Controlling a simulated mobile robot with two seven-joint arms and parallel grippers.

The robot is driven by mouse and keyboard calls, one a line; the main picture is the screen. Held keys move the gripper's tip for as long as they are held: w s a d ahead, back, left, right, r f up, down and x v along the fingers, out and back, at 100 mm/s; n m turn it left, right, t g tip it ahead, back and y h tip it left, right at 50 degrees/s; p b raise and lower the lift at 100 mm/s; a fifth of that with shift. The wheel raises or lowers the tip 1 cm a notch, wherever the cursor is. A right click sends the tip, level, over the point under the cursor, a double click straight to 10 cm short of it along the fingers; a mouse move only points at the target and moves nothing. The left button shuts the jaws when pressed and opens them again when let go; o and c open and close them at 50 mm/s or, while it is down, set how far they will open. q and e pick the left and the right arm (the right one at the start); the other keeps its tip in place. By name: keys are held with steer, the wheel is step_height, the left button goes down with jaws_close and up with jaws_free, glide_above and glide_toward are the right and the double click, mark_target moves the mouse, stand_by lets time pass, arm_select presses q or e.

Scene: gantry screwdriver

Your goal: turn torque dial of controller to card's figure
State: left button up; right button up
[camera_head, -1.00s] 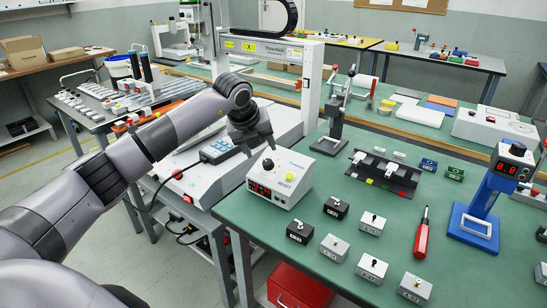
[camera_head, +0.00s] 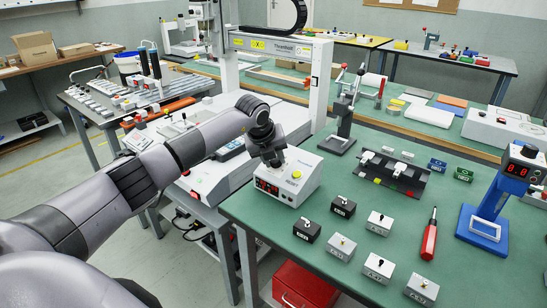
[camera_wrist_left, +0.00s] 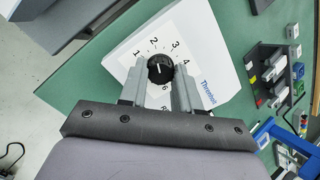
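The controller is a white box (camera_head: 289,176) with a red display at the front left corner of the green table. Its black torque dial (camera_wrist_left: 160,69) shows in the left wrist view, ringed by printed figures, with its white mark pointing up near the 2 to 3 side. My left gripper (camera_head: 273,162) is down at the dial from above. In the wrist view its two fingers (camera_wrist_left: 160,78) stand on either side of the dial, close against it. I cannot read a card with a figure. My right gripper is not in view.
Several small switch boxes (camera_head: 342,246) and a red screwdriver (camera_head: 430,238) lie right of the controller. A black rack (camera_head: 393,172) and a blue stand with a red display (camera_head: 489,225) stand further right. A gantry column (camera_head: 321,85) rises behind.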

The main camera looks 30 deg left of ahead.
arm_select(q)
jaws_close()
steer(key=shift+c, duration=2.2)
jaws_free()
steer(key=m, duration=0.6)
steer(key=shift+a, duration=0.1)
steer(key=m+h, duration=0.1)
steer(key=m, duration=0.5)
steer(key=shift+m+b, duration=0.35)
steer(key=shift+m, duration=0.05)
steer(key=m, duration=0.3)
steer(key=shift+a+m, duration=0.1)
steer(key=shift+m, duration=0.3)
steer(key=m, duration=0.3)
steer(key=shift+w+m, duration=0.1)
steer(key=shift+m, duration=0.2)
steer(key=m, duration=0.3)
steer(key=m+b, duration=0.1)
steer(key=m, duration=0.2)
steer(key=shift+r+m+g+h, duration=0.1)
steer(key=shift+m+g+h, duration=0.2)
steer(key=shift+m+g, duration=0.1)
